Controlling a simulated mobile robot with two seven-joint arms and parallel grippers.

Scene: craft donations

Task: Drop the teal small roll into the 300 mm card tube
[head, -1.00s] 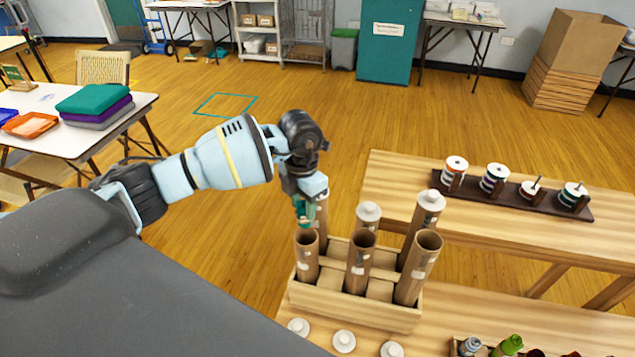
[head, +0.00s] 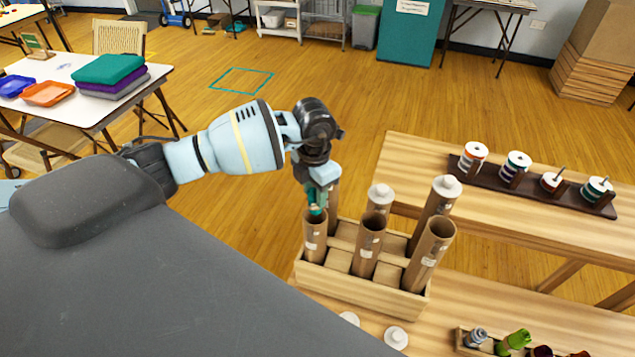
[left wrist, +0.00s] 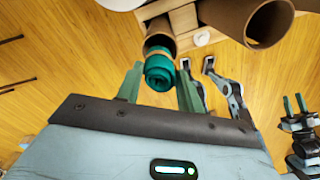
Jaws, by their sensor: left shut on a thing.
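The teal small roll (left wrist: 158,70) has a tan band around it. My left gripper (head: 316,200) is shut on it, directly over the front-left card tube (head: 314,240). In the left wrist view the roll is between my fingers, its far end at a tube mouth; I cannot tell how far in it is. The front-middle tube (head: 367,248) and the wider front-right tube (head: 428,258) are open-topped. I cannot read the labels to tell which is 300 mm. My right gripper (left wrist: 295,104) shows small at the right of the left wrist view, its fingers apart.
The tubes stand in a wooden rack (head: 362,291); white caps (head: 381,194) top two back tubes. Loose white caps (head: 396,336) lie in front. A spool holder (head: 535,183) is on the bench behind; a tray with a green item (head: 516,339) is front right.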

